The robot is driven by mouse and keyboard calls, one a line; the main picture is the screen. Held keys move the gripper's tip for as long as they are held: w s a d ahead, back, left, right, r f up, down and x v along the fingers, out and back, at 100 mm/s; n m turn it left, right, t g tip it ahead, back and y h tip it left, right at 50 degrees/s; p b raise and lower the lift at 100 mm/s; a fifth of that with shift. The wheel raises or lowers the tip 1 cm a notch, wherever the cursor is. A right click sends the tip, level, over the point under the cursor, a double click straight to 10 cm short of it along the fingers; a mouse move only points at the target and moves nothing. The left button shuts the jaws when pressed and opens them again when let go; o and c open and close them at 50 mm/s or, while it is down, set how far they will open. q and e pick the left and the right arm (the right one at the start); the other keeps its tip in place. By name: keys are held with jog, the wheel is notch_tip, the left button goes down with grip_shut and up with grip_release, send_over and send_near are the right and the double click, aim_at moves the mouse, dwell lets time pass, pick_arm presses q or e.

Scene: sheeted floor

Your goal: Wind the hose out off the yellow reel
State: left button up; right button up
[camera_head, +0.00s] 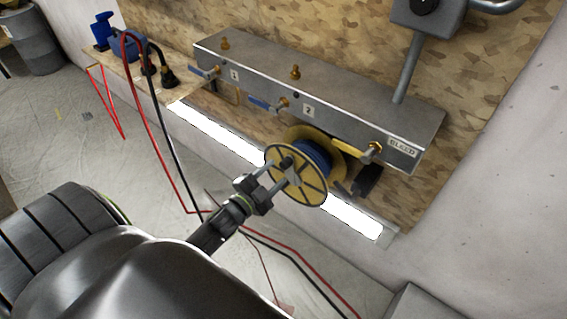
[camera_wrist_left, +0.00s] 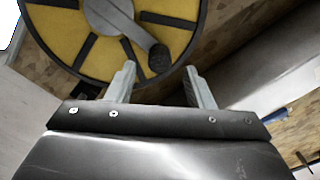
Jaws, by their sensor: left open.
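The yellow reel (camera_head: 312,187) is mounted below the metal manifold box, its spoked face towards me. Blue hose (camera_head: 318,154) is wound between its two yellow flanges. My left gripper (camera_head: 277,172) is open at the front of the reel, close to the crank. In the left wrist view the reel's yellow and black face (camera_wrist_left: 110,30) fills the upper left. A dark crank knob (camera_wrist_left: 159,58) on a grey arm stands just beyond and between the open fingers (camera_wrist_left: 160,80); I cannot tell if they touch it. My right gripper is out of view.
The metal manifold (camera_head: 330,85) has brass fittings, blue-handled valves and a label. A blue pump (camera_head: 128,44) stands on a wooden shelf at the upper left. Red and black hoses (camera_head: 190,195) hang down to the sheeted floor. A drum (camera_head: 36,40) stands at the far left.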

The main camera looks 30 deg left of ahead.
aim_at(282, 167)
pick_arm(q)
jog(key=shift+w+d, duration=0.2)
jog(key=shift+w, duration=2.25)
grip_shut()
